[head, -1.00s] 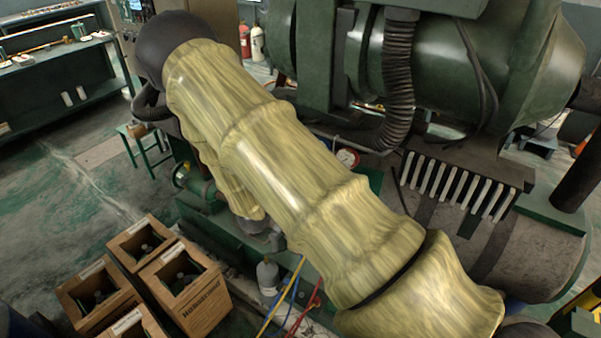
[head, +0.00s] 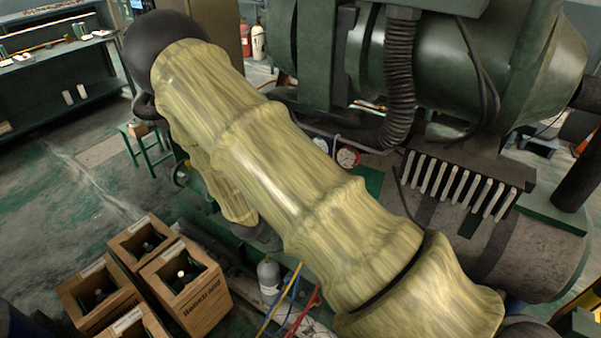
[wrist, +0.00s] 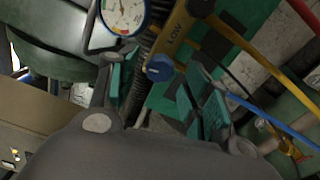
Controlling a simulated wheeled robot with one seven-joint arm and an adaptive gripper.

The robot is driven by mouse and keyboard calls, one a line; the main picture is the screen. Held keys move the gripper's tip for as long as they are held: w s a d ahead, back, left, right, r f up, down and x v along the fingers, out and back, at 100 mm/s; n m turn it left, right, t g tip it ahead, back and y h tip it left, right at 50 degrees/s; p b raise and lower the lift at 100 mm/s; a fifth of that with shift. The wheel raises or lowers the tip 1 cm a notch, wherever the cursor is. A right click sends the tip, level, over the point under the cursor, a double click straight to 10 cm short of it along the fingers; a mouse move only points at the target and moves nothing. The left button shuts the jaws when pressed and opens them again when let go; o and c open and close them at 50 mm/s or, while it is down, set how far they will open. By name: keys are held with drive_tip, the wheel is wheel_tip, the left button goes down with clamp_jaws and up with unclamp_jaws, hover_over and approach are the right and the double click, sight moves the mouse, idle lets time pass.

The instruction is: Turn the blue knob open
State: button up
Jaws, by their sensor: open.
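The blue knob (wrist: 159,68) shows in the wrist view, on the end of a yellow-brown manifold body marked "LOW" (wrist: 176,38). My gripper (wrist: 165,76) is open, with one green-padded finger to the left of the knob and the other to the right. The knob appears between the fingers, and neither finger is seen touching it. How far the fingertips are from it in depth is hard to tell. In the head view my arm hides the gripper and the knob.
A round gauge (wrist: 123,14) sits close to the left finger. Yellow (wrist: 286,60) and blue (wrist: 262,114) hoses run at the right. In the head view, wooden crates (head: 186,285) and a grey bottle (head: 268,275) stand on the floor beside the green machine (head: 450,70).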

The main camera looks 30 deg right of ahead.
drive_tip(key=v, duration=0.9)
drive_tip(key=shift+a, duration=0.15)
